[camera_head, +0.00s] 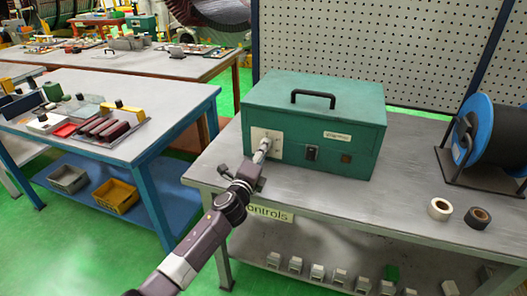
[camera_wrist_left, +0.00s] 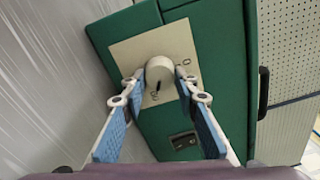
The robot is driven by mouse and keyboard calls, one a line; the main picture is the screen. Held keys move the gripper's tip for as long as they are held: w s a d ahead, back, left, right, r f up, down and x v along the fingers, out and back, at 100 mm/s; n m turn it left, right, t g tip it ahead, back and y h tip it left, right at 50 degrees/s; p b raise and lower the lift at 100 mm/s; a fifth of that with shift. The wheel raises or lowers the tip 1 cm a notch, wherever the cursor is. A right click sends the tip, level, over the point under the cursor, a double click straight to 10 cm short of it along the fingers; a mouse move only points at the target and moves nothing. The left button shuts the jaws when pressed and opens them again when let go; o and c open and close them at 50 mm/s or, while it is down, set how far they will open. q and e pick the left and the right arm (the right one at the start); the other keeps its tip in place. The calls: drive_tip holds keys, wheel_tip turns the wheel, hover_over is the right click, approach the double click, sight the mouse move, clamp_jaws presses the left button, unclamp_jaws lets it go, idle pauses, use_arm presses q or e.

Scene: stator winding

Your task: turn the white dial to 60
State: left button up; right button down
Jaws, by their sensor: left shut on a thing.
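The white dial (camera_wrist_left: 159,73) sits on a beige plate (camera_wrist_left: 180,39) on the front of a green box (camera_head: 312,115). The plate also shows in the head view (camera_head: 257,134), where the gripper hides most of the dial. My left gripper (camera_head: 266,144) reaches the dial from the front. In the left wrist view its two fingers (camera_wrist_left: 158,88) are on either side of the dial and shut on it. A dark mark shows on the dial's lower part. Some digits show on the plate, too small to read surely. My right gripper is not in view.
The box stands on a grey workbench (camera_head: 400,200) and has a black handle (camera_head: 313,94) and a dark switch (camera_head: 311,153). A blue cable reel (camera_head: 478,135) and two tape rolls stand at right. A table with coloured parts (camera_head: 90,120) is at left.

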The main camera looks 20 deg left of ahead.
use_arm(q)
drive_tip(key=shift+f, duration=0.1)
idle(0.4)
drive_tip(key=o, duration=1.1)
drive_tip(key=shift+o, duration=0.2)
drive_tip(key=s, duration=1.2)
drive_tip(key=shift+a, duration=0.2)
